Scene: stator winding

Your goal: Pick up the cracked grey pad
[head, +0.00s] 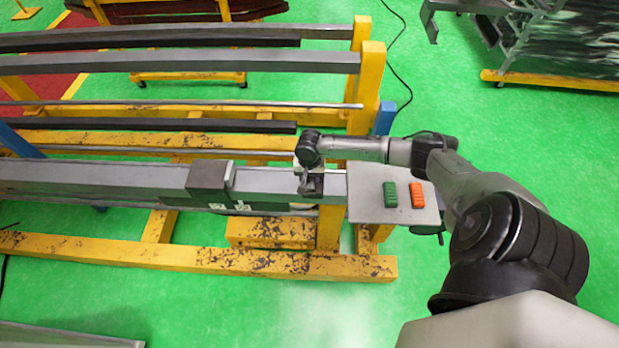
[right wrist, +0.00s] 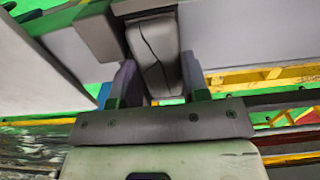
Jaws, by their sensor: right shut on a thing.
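The cracked grey pad (right wrist: 154,55) is a rounded grey block with a dark crack line down its face. It stands between the two fingers of my right gripper (right wrist: 158,82), which is shut on it. In the head view my right gripper (head: 311,184) is at the right end of the near grey beam (head: 262,180), pointing down. There the pad is mostly hidden by the gripper. I cannot tell whether the pad touches the beam. My left gripper is not in view.
A light plate (head: 366,203) at the beam's end bears a green pad (head: 390,194) and an orange pad (head: 417,195). A dark block (head: 207,180) sits on the beam, left of my gripper. Yellow rack frames (head: 200,256) and more beams lie around it.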

